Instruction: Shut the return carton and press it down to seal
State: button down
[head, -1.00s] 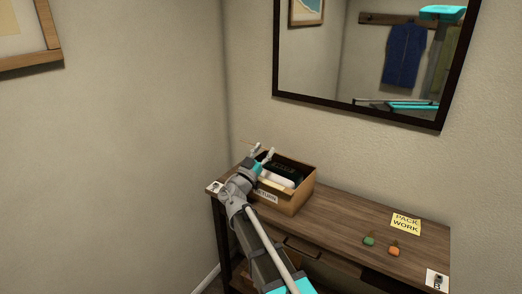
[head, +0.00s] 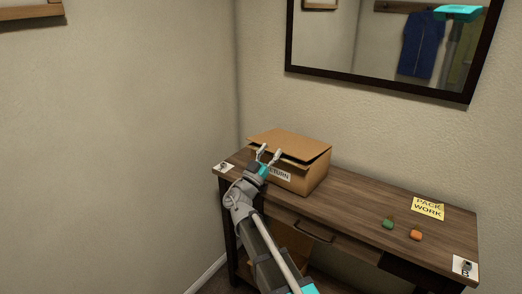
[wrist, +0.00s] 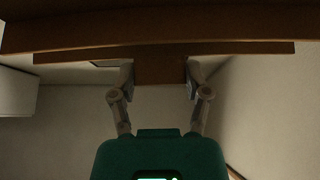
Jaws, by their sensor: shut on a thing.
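The brown return carton (head: 309,178) stands on the desk, with a white RETURN label (head: 280,174) on its front. Its lid (head: 290,142) lies over the opening, with its front edge raised and a dark gap beneath. My gripper (head: 269,155) is at the front edge of the lid. In the wrist view my gripper (wrist: 160,82) has one finger on each side of a brown tab (wrist: 160,68) hanging from the lid and is shut on it. The carton's contents are hidden.
The wooden desk (head: 350,198) has free room right of the carton. A yellow PACK WORK note (head: 428,208), a green tag (head: 388,224) and an orange tag (head: 416,235) lie there. White marker cards lie at the left (head: 224,167) and right (head: 465,267) ends. A mirror (head: 380,45) hangs behind.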

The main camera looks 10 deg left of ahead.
jog(key=shift+a+f+b, duration=0.1)
jog(key=shift+f+b, duration=0.35)
jog(key=shift+f, duration=0.3)
jog(key=shift+c, duration=0.2)
grip_release()
